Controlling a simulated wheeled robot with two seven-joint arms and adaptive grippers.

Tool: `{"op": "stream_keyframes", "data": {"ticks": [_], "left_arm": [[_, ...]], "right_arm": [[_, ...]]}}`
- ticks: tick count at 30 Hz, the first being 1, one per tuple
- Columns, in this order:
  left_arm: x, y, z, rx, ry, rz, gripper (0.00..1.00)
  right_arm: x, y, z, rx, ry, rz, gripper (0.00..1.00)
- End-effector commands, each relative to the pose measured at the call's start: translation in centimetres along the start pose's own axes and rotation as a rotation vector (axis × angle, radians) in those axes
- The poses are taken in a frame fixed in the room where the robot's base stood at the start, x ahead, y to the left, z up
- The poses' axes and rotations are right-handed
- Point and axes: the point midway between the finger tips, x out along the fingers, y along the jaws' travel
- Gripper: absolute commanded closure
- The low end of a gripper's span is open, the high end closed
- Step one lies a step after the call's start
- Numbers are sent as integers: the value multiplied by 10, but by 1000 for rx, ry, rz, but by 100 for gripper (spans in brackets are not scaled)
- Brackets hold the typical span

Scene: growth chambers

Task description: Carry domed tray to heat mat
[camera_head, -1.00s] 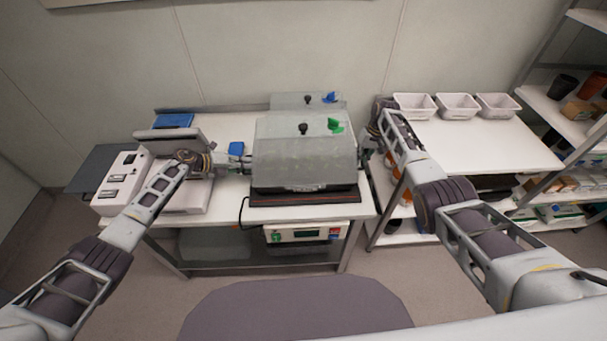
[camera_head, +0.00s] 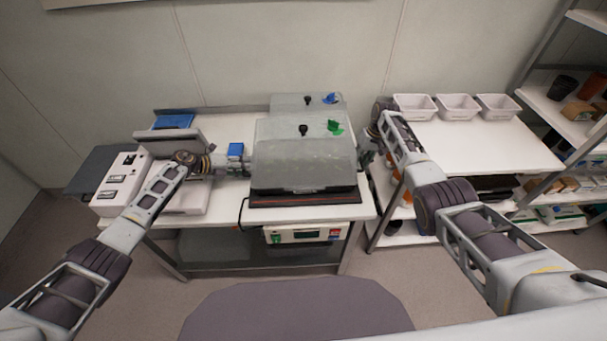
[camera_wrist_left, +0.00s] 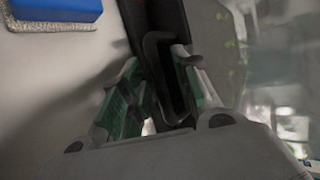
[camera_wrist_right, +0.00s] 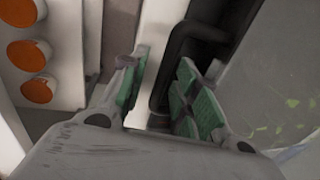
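The domed tray (camera_head: 303,158), a clear dome with a black knob and a green tab, sits level on or just over the black heat mat (camera_head: 305,201), whose front edge has a red line. My left gripper (camera_head: 244,171) is at the tray's left side. In the left wrist view its green-padded fingers (camera_wrist_left: 155,98) stand apart beside the black handle (camera_wrist_left: 160,65). My right gripper (camera_head: 364,157) is at the right side. In the right wrist view its fingers (camera_wrist_right: 157,92) are also apart, with the other black handle (camera_wrist_right: 185,55) near the right finger. Contact with the handles is unclear.
A second domed tray (camera_head: 285,102) with a blue tab stands close behind. A blue sponge (camera_head: 235,149) and a white device (camera_head: 122,180) are to the left. A controller (camera_head: 305,233) hangs below the bench front. White bins (camera_head: 457,106) stand on the right-hand table.

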Motion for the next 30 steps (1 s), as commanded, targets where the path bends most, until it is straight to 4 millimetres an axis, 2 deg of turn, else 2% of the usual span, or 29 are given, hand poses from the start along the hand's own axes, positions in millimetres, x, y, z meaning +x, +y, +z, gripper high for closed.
{"op": "stream_keyframes", "data": {"ticks": [8, 30], "left_arm": [[-15, 1, 0, 0, 0, 1, 68], [-73, 2, 1, -1, -2, 3, 68]], "right_arm": [[0, -1, 0, -1, 0, -1, 68], [0, 0, 0, 0, 0, -1, 68]]}}
